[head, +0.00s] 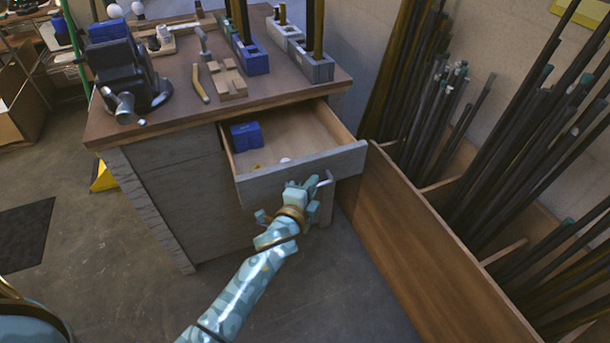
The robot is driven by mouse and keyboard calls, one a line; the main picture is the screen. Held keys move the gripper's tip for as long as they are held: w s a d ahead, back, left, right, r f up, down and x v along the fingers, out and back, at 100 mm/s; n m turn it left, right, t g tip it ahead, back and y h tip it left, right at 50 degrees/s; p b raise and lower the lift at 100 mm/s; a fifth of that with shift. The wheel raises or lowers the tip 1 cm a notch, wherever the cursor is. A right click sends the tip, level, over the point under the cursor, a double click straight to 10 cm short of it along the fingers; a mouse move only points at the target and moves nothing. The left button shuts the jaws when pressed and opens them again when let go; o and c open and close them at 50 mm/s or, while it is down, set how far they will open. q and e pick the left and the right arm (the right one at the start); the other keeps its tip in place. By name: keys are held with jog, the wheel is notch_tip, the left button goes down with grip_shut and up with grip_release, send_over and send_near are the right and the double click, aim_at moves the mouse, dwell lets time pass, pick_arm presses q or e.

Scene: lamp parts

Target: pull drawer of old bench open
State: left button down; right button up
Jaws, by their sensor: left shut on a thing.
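The old bench (180,155) stands in the middle, with a brown top and grey sides. Its drawer (345,160) is pulled out from under the top, and I see into it. A blue box (246,136) and small yellow and white things lie inside. A light handle (325,181) is on the drawer's front. My left gripper (308,186) is at that front and shut on the handle; its fingers partly cover the handle. My right gripper is not in view.
A wooden rack (440,255) full of dark pipes stands close to the drawer's right side. A black vise (125,75) and blue holders (250,58) stand on the bench top. The floor (320,285) in front of the bench is clear.

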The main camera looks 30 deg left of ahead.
pick_arm(q)
jog(key=shift+s+d, duration=0.6)
jog(key=shift+d, duration=0.05)
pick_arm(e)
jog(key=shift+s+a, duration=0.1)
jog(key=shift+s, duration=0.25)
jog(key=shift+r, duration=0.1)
pick_arm(q)
jog(key=c, duration=1.5)
grip_release()
